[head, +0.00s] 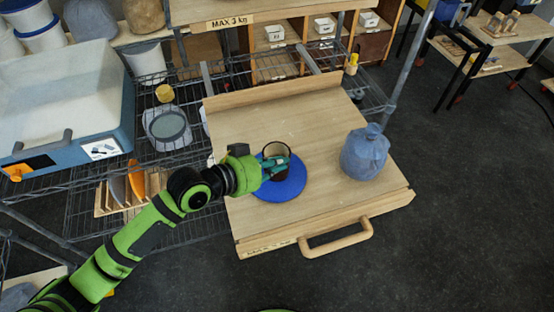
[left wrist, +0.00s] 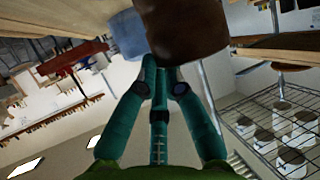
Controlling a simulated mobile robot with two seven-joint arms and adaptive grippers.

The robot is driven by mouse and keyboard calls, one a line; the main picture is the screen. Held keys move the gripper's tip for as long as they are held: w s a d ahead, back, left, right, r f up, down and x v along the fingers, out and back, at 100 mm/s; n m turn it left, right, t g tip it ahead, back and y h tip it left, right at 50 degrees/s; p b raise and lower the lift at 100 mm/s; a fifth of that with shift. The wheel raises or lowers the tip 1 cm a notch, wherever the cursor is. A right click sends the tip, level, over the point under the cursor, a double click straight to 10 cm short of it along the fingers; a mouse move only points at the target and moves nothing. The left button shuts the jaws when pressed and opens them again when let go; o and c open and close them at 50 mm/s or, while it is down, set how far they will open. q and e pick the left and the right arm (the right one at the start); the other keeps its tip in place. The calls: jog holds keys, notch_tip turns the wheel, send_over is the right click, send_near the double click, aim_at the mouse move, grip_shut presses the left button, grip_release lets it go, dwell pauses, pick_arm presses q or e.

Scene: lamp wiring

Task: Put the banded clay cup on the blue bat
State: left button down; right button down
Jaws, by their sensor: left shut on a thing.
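The banded clay cup (head: 277,150) is dark brown with a paler rim and stands upright over the back part of the round blue bat (head: 285,190). My left gripper (head: 275,167) reaches in from the left and is shut on the cup's near side. In the left wrist view the green fingers (left wrist: 162,72) come together at the dark brown cup (left wrist: 190,32). I cannot tell whether the cup's base touches the bat, as the gripper hides it. My right gripper is not in view.
The bat lies on a wooden board (head: 235,120) with a raised back edge and a front handle (head: 338,240). A blue-grey wrapped bundle (head: 365,152) stands on the board, right of the bat. A wire rack (head: 185,150) with a grey tub is at the left.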

pick_arm(q)
jog(key=c, duration=1.3)
grip_release()
jog(key=shift+c, duration=0.2)
jog(key=b+v, duration=0.2)
jog(key=v, duration=1)
jog(key=shift+b, duration=0.4)
jog(key=shift+r, duration=0.1)
